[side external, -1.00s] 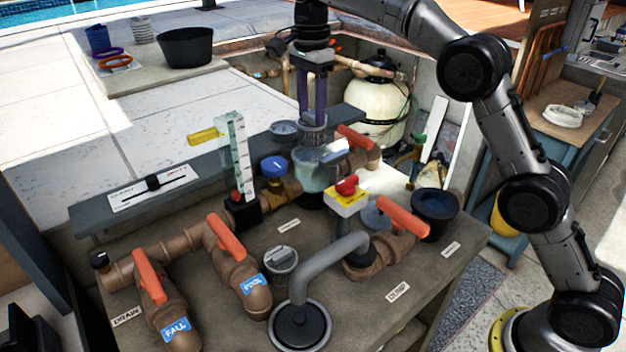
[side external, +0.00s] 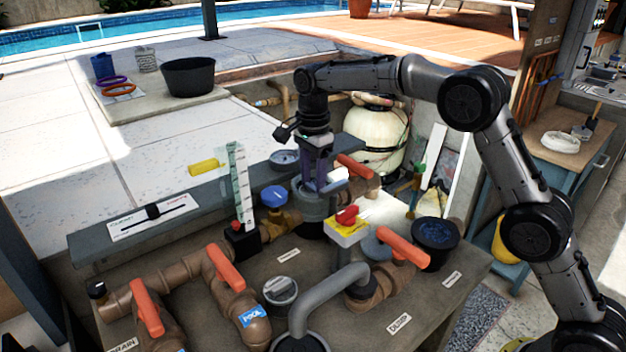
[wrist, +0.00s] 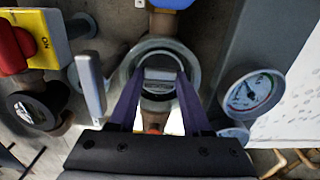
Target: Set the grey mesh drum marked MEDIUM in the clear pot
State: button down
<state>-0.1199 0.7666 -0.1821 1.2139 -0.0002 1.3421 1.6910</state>
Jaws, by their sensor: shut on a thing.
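The clear pot (side external: 311,212) stands upright among the brown pipes on the bench, behind the red and yellow switch. My gripper (side external: 317,186) points straight down into the pot's mouth. In the wrist view my two purple fingers (wrist: 158,88) are shut on the grey mesh drum (wrist: 159,75), whose dark top carries a paler bar. The pot's round rim (wrist: 191,60) surrounds the drum in that view. The drum's lower part is hidden, so I cannot tell whether it touches the pot's bottom. Its MEDIUM marking is not readable.
Orange-handled valves (side external: 226,268), a red and yellow switch (side external: 348,222), a blue-capped fitting (side external: 274,197) and a pressure gauge (side external: 284,160) crowd around the pot. A black tub (side external: 190,77) and a pale mesh cylinder (side external: 146,59) stand on the slab at back left.

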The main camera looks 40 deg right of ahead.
jog(key=shift+f, duration=0.15)
jog(key=c, duration=0.6)
grip_release()
jog(key=shift+r, duration=6.15)
